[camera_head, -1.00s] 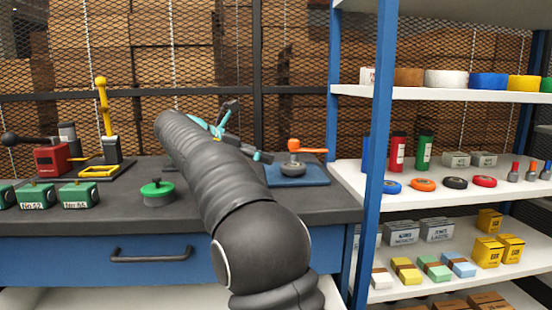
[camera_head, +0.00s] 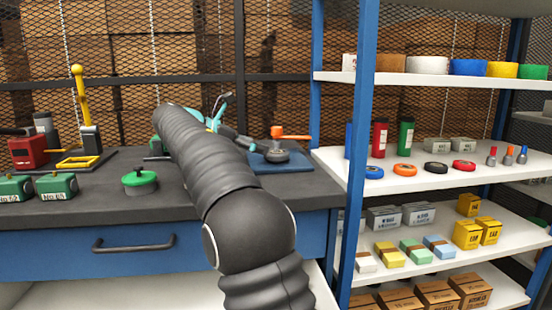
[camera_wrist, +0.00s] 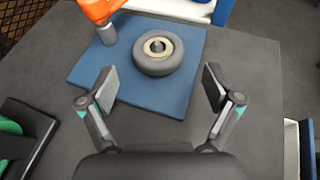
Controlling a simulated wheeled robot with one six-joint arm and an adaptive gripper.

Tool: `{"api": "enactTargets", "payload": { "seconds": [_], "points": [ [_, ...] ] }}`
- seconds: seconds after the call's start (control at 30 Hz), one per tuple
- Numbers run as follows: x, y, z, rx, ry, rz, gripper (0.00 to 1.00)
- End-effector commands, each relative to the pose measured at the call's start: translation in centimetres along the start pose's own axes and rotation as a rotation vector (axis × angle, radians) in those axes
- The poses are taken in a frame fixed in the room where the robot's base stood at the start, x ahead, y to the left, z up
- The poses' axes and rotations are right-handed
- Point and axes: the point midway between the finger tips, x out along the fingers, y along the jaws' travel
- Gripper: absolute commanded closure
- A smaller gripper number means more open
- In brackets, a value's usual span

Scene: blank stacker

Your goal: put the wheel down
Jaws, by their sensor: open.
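The wheel (camera_wrist: 158,52), a dark grey tyre with a pale hub ring, lies flat on the blue mat (camera_wrist: 185,95) in the wrist view. In the head view the wheel (camera_head: 277,155) also rests on the mat, towards the right end of the bench. My gripper (camera_wrist: 161,85) is open and empty. Its two fingers are spread on the near side of the wheel, left and right of it, with a gap to it. In the head view my arm hides part of the bench, and the gripper shows only in part behind it.
An orange tool (camera_wrist: 98,10) with a grey end is at the mat's far left corner. A green-topped object (camera_wrist: 14,138) is at the lower left. A green-lidded pot (camera_head: 140,182) is on the bench. A loaded shelf (camera_head: 440,65) stands right of the bench.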

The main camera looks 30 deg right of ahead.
Motion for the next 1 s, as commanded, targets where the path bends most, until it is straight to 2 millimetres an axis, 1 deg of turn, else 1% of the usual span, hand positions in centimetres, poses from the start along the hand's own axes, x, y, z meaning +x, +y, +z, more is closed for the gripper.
{"api": "enactTargets", "payload": {
  "seconds": [0.03,0.1,0.27,0.37,0.63,0.73,0.9,0.93,0.97,1.0],
  "points": [
    [0.6,-0.1,-0.1,0.001,0.0,-0.002,0.1],
    [1.1,-0.1,0.0,0.0,0.0,-0.001,0.1],
    [1.7,-0.1,0.0,0.0,0.0,0.0,0.1],
    [2.5,-0.1,0.0,0.001,0.0,-0.002,0.1],
    [6.1,-0.2,0.0,0.0,0.0,-0.002,0.1],
    [6.7,-0.2,0.1,0.0,0.0,0.0,0.1],
    [6.6,-0.2,0.1,0.0,0.0,0.001,0.1],
    [6.6,-0.2,0.1,0.0,0.0,0.001,0.12],
    [6.6,-0.2,0.1,0.0,0.0,0.001,0.2],
    [6.6,-0.2,0.1,0.0,0.0,0.0,0.3]
  ]
}}
